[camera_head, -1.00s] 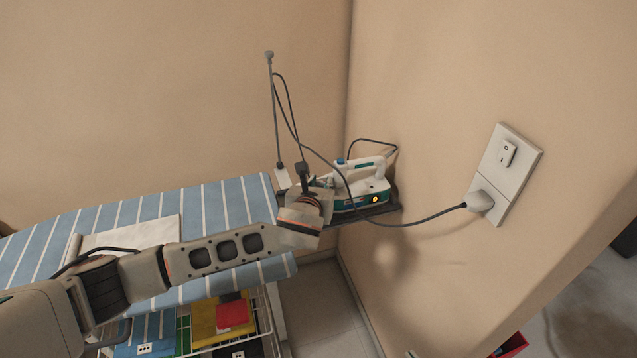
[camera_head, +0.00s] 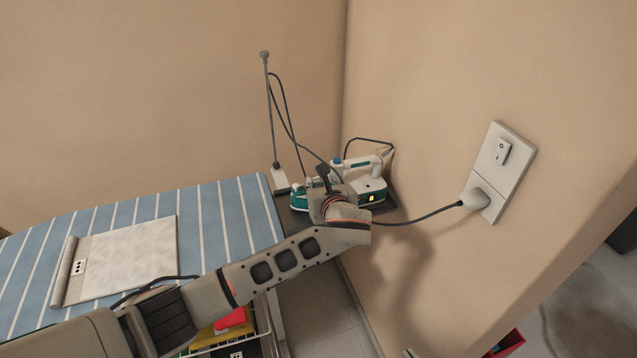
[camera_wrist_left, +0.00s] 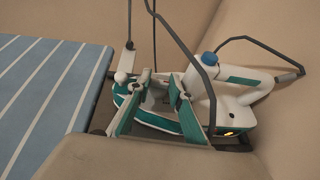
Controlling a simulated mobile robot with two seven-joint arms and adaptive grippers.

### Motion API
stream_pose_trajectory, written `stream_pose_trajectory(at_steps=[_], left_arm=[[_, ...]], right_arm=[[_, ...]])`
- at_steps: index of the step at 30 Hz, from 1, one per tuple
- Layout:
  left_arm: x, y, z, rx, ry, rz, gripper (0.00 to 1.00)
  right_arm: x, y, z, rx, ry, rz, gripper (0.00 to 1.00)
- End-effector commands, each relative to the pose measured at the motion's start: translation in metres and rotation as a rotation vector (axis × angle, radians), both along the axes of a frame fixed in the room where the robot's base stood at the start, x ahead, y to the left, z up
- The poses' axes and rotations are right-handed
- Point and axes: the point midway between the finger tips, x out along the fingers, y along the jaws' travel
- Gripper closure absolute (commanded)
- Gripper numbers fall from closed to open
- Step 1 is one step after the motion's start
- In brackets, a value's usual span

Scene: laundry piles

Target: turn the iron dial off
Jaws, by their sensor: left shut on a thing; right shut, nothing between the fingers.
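The white and teal iron (camera_head: 374,187) sits on the dark rest at the right end of the ironing board, against the corner wall. A yellow light (camera_head: 371,198) glows on its rear end; the light also shows orange in the left wrist view (camera_wrist_left: 228,134). My left gripper (camera_head: 322,186) is at the iron's front part. In the left wrist view its two fingers (camera_wrist_left: 160,92) straddle a small part of the iron (camera_wrist_left: 240,98) and are shut on it. The dial cannot be made out clearly between the fingers. My right gripper is not in view.
The striped blue ironing board (camera_head: 225,215) carries a flat pale sheet (camera_head: 130,255). A thin upright rod (camera_head: 270,110) holds the cord. The cord runs to a plug (camera_head: 477,197) in the right wall, below a switch (camera_head: 502,152). A wire basket (camera_head: 262,318) is under the board.

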Motion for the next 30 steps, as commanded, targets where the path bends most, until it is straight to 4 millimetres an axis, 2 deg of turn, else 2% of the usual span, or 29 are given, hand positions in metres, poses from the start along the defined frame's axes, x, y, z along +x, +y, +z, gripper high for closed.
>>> stream_pose_trajectory(at_steps=[5,6,8,20,30], left_arm=[[0.0,-0.001,0.0,-0.002,0.0,-0.002,1.0],[0.0,-0.001,0.0,-0.002,0.0,-0.002,0.74],[0.0,-0.001,0.0,-0.002,0.0,-0.002,0.62],[-0.004,-0.003,0.002,-0.004,0.0,-0.005,0.62],[-0.044,-0.011,0.017,-0.004,0.002,-0.004,0.62]], right_arm=[[0.0,-0.002,0.0,-0.006,0.0,0.004,1.0],[0.0,-0.002,0.0,-0.005,0.0,0.003,1.0],[0.0,-0.002,0.0,-0.005,0.0,0.003,1.0],[-0.001,0.003,-0.001,0.006,0.003,-0.003,1.0],[0.0,0.001,0.0,0.003,0.001,-0.001,1.0]])
